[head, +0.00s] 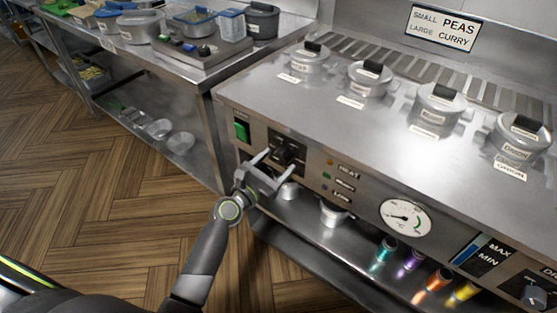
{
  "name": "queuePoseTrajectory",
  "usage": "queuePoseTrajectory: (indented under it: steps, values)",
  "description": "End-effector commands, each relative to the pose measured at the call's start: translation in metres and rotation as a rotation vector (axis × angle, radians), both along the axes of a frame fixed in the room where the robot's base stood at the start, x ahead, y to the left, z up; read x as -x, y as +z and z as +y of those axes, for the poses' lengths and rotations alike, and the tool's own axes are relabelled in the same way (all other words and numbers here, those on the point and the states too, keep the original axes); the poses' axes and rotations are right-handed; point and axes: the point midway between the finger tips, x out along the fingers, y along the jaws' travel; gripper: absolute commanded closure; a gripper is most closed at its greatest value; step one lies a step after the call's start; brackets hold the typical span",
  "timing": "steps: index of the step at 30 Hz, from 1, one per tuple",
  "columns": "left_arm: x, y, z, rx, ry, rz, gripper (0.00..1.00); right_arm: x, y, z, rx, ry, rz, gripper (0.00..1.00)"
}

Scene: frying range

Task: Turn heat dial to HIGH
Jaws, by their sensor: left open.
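The heat dial (286,153) is a black knob on a dark plate at the left of the range's front panel. My left gripper (272,167) is open in front of the dial, its two fingers pointing at the panel on either side of the knob's lower part. I cannot tell whether the fingers touch the knob. The HEAT label and small indicator lights (329,162) sit just right of the dial. The dial's pointer setting is too small to read. My right gripper is not in view.
A green switch (242,130) is left of the dial, and a round gauge (405,217) is to the right. Several lidded pots stand on the range top (290,98). Small coloured jars (411,261) stand on the shelf below. A steel side table (170,60) is at left.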

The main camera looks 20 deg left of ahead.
Motion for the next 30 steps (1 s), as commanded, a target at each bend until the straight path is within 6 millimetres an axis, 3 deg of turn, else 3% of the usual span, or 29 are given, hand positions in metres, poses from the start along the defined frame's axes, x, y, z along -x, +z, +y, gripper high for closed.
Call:
queuePoseTrajectory:
  steps: [6, 14, 24, 30]
  values:
    - [-0.0141, 0.0002, -0.0048, -0.001, 0.001, 0.000, 0.35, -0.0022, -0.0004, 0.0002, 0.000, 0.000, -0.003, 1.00]
    - [-0.0150, 0.0001, -0.0051, -0.001, 0.001, 0.000, 0.35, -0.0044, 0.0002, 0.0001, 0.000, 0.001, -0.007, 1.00]
    - [-0.0147, 0.0000, -0.0049, -0.001, 0.000, 0.000, 0.77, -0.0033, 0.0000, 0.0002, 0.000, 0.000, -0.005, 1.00]
    - [-0.0146, -0.0002, -0.0048, -0.009, 0.000, -0.003, 0.80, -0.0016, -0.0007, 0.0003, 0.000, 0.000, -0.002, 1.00]
